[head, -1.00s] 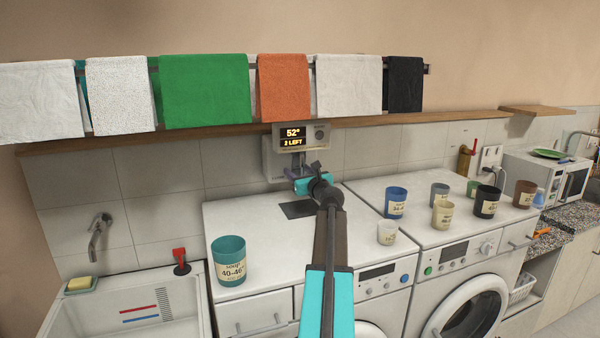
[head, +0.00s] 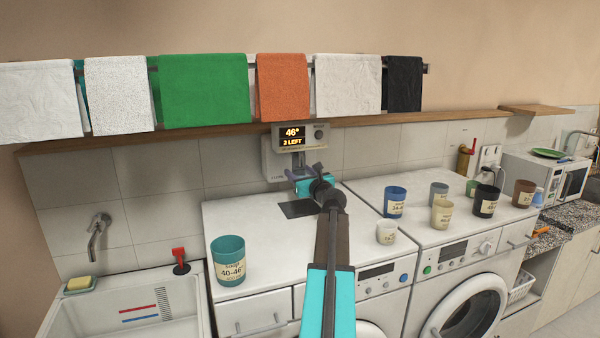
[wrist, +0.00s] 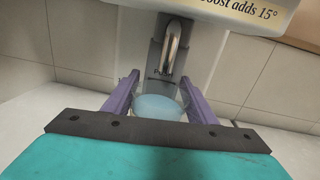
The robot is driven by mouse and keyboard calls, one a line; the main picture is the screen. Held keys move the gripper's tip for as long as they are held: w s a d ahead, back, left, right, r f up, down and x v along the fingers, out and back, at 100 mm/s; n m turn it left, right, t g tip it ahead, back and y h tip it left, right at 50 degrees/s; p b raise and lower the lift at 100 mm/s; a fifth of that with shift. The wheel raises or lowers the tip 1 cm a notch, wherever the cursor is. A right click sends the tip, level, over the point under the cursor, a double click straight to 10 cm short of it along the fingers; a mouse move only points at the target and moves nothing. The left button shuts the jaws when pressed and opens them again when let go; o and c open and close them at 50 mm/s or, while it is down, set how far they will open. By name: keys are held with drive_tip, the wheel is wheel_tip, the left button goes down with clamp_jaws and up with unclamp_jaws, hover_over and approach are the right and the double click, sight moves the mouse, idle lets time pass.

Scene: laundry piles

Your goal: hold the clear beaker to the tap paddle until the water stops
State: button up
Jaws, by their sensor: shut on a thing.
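The tap unit (head: 272,158) is a grey-white box on the tiled wall; its display (head: 292,136) reads 46° and 2 LEFT. In the wrist view, the metal spout (wrist: 172,45) hangs in front of a grey paddle (wrist: 155,68). My gripper (head: 305,171) is right below and in front of the unit. Its purple fingers (wrist: 160,85) are shut on the clear beaker (wrist: 157,107), a pale blue see-through shape under the spout. I cannot tell whether the beaker touches the paddle or whether water is running. In the head view my gripper mostly hides the beaker.
A teal cup (head: 229,260) stands on the left of the washer top; several labelled cups, such as a blue one (head: 395,202), stand to the right. A dark mat (head: 298,209) lies below my gripper. Towels hang above, including a green one (head: 205,90). A sink (head: 150,300) is at left.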

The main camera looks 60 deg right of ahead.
drive_tip(key=shift+v, duration=1.6)
drive_tip(key=shift+a, duration=0.2)
drive_tip(key=v, duration=0.9)
drive_tip(key=shift+s+a+p, duration=0.15)
drive_tip(key=shift+a+p, duration=0.25)
drive_tip(key=shift+a, duration=0.1)
drive_tip(key=shift+r, duration=0.15)
